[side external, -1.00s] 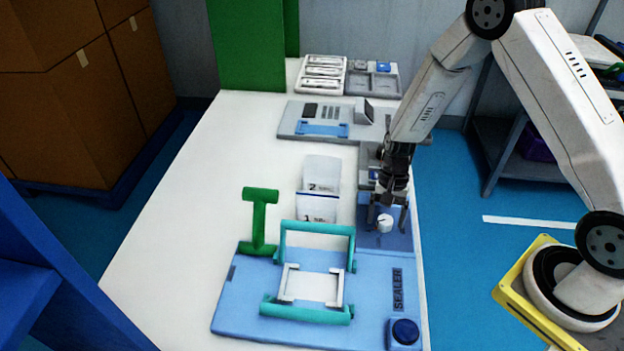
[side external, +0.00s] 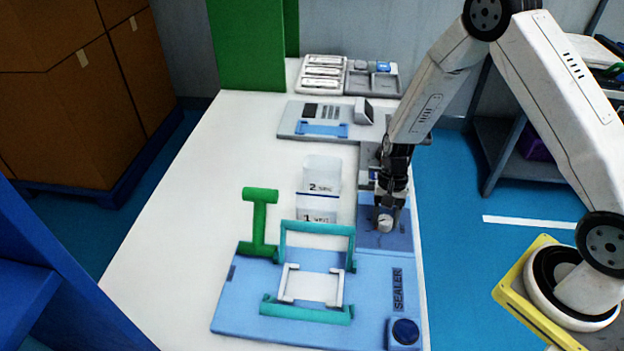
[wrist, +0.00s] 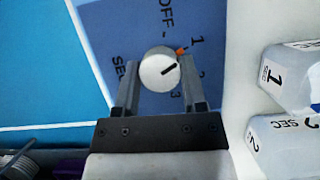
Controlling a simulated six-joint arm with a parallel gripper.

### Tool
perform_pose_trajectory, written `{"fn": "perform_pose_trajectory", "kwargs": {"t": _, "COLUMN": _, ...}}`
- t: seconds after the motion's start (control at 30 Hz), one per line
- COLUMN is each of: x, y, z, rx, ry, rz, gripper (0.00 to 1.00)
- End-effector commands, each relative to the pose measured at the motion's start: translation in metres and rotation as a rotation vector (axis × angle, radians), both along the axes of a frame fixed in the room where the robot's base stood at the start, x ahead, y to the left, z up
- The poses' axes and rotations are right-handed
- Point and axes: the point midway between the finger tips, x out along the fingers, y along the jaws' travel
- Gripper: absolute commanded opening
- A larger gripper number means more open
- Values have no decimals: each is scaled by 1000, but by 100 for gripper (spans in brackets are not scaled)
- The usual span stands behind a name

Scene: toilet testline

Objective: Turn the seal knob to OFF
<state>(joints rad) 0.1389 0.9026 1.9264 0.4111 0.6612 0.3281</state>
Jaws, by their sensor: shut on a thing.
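The seal knob (side external: 385,224) is a small white round knob on a blue panel (side external: 372,239) beside the sealer. In the wrist view the knob (wrist: 158,72) has a dark pointer line aimed to the upper right, roughly between the marks 1 and 2. An orange mark sits at its upper right edge. The OFF label (wrist: 166,14) is above the knob; the marks 1, 2 and 3 run down its right side. My gripper (side external: 386,211) is over the panel, shut on the knob, with one finger on each side. The fingers (wrist: 160,84) hide part of the dial print.
The blue sealer (side external: 245,304) with a teal frame (side external: 318,227) and a green T-shaped handle (side external: 260,218) stands in front. Two pouches marked 1 (side external: 318,209) and 2 (side external: 322,174) lie left of my gripper. Bare white table (side external: 190,220) lies further left.

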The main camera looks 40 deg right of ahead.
Motion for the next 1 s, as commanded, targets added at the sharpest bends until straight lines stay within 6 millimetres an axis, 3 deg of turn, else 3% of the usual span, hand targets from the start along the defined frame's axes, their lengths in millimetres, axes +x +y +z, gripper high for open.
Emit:
{"fn": "perform_pose_trajectory", "kwargs": {"t": 0.27, "x": 0, "y": 1, "z": 0, "rx": 1, "ry": 1, "rz": 139, "gripper": 0}}
{"fn": "perform_pose_trajectory", "kwargs": {"t": 1.0, "x": 2, "y": 3, "z": 1, "rx": 1, "ry": 1, "rz": 742, "gripper": 0}}
